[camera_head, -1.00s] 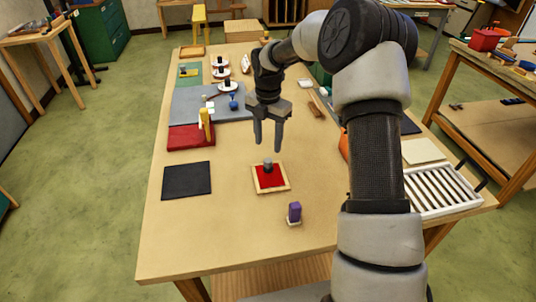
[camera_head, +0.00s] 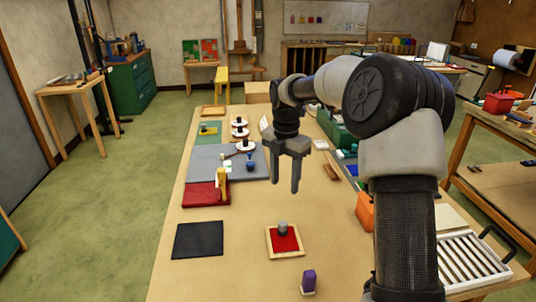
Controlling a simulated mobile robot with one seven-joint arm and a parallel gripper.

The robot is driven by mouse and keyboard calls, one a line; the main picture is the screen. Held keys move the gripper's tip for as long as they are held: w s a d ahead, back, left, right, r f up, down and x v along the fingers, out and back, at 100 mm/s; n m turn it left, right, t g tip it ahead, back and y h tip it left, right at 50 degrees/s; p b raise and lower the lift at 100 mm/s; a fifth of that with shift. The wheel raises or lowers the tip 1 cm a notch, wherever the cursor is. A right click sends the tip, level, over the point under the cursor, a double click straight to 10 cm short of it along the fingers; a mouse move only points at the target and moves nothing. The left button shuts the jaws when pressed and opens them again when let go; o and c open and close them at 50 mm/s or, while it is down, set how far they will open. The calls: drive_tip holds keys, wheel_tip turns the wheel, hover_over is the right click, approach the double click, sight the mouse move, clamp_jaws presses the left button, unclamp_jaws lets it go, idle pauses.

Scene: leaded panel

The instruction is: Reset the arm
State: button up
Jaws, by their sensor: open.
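My gripper (camera_head: 285,188) hangs pointing down above the middle of the wooden table (camera_head: 245,260). Its two fingers are apart with nothing between them. My arm reaches in from the right side of the picture and hides part of the table's right side. A small wooden tray with a red pad (camera_head: 285,242) lies in front of the gripper, with a grey cylinder (camera_head: 283,228) standing on it. The gripper is clear of both.
A purple block (camera_head: 309,281) stands near the front edge. A black mat (camera_head: 198,240) and a red pad with a yellow item (camera_head: 222,182) lie left. A grey board (camera_head: 205,165) lies behind. A white slatted rack (camera_head: 468,260) and an orange item (camera_head: 364,211) are right.

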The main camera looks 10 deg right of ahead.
drive_tip(key=s+r+m+t+h, duration=0.1)
drive_tip(key=s+r+m+t, duration=0.1)
drive_tip(key=s+r+m, duration=1.2)
drive_tip(key=s+f+m+t+y, duration=0.1)
drive_tip(key=s+f+m+t, duration=0.1)
drive_tip(key=s+m, duration=1)
drive_tip(key=shift+s+t, duration=0.7)
drive_tip(key=shift+s, duration=2.65)
